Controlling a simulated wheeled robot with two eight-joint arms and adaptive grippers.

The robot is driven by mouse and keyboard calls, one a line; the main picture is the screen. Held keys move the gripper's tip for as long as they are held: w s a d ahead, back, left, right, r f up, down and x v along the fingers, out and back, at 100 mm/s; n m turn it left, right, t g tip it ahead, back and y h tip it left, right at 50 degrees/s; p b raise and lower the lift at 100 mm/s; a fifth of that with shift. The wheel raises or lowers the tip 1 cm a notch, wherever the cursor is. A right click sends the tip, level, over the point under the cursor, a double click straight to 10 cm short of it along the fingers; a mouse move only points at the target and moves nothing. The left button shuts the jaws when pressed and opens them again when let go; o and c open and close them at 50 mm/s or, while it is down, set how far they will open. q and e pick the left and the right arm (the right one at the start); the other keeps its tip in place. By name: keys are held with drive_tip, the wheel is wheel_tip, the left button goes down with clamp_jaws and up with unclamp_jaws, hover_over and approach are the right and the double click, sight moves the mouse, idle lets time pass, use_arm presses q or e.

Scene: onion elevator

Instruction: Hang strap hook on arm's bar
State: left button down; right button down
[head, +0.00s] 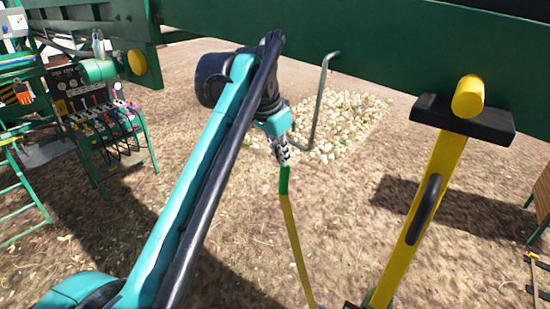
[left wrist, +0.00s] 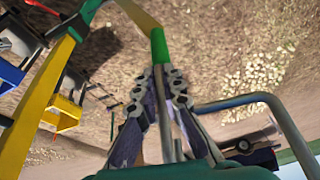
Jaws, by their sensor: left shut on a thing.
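My left gripper (head: 281,152) is shut on the metal shank of the strap hook. In the left wrist view the fingers (left wrist: 167,85) close around the grey shank (left wrist: 166,125), just beside the green sleeve (left wrist: 158,45). The yellow strap (head: 296,240) hangs down from the green sleeve (head: 284,180). A bent grey rod (head: 319,100), seemingly the hook's upper part, rises right of the gripper with a short curved tip. It also shows in the left wrist view (left wrist: 235,101). Which part is the arm's bar is unclear. My right gripper is out of view.
A long green beam (head: 370,35) crosses the top, close above my left wrist. A yellow post (head: 425,200) with a black crosspiece (head: 440,113) stands right. A lever control stand (head: 100,115) is left. Open ground lies between.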

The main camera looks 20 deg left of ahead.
use_arm(q)
drive_tip(key=shift+w+d, duration=0.15)
drive_tip(key=shift+w, duration=0.25)
drive_tip(key=shift+w+f, duration=0.15)
drive_tip(key=shift+f, duration=0.1)
drive_tip(key=shift+f+b, duration=1.05)
drive_tip(key=shift+f, duration=0.65)
